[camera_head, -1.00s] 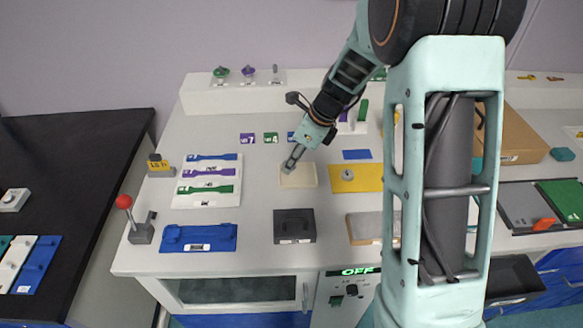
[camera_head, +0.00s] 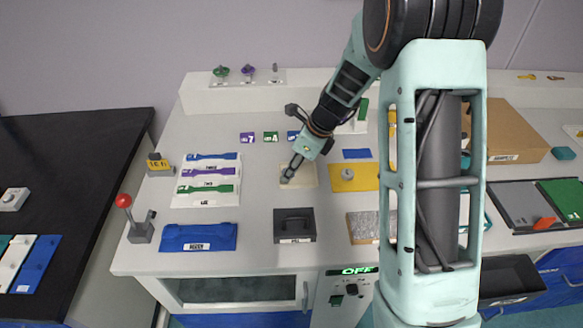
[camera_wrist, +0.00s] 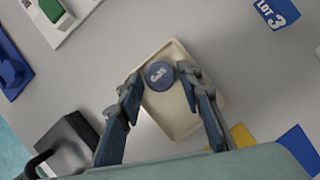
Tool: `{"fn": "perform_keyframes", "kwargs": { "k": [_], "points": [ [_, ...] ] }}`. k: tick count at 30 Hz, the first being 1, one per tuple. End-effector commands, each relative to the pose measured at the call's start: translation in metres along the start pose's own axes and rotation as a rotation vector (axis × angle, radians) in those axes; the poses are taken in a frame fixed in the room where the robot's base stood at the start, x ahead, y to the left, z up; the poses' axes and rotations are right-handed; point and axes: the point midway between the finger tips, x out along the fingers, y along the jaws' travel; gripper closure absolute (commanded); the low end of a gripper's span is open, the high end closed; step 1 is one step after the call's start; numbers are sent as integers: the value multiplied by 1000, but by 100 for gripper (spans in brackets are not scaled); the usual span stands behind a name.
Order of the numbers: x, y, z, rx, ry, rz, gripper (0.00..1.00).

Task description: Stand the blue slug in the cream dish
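The blue slug (camera_wrist: 159,75) shows in the wrist view as a round, dark blue end face with a pale mark, so it is upright. It is over the cream dish (camera_wrist: 178,120), towards one end of it. Whether the slug's base touches the dish floor is hidden. In the head view my gripper (camera_head: 287,178) points down at the left part of the cream dish (camera_head: 308,180), and the slug is too small to make out clearly.
A yellow mat (camera_head: 350,184) with a small grey piece lies right of the dish. A dark grey block with a handle (camera_head: 294,232) stands in front of it. A white tray of coloured specimens (camera_head: 208,195) lies to the left. Lot tags (camera_head: 271,137) lie behind.

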Motion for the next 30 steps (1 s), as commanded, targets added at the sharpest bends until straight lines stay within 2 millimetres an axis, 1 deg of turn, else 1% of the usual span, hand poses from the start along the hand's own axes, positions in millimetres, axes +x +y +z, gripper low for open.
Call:
{"fn": "perform_keyframes", "kwargs": {
  "k": [5, 8, 15, 19, 24, 30],
  "points": [
    [-14, -1, 2, -1, -1, -2, 67],
    [-32, -1, 2, -2, -1, -3, 67],
    [-85, -1, 2, -1, -2, -4, 67],
    [-106, -1, 2, -1, -1, -2, 67],
    [-120, 0, 1, 0, 0, 0, 67],
    [-123, 0, 1, 0, 0, 0, 67]
  ]
}}
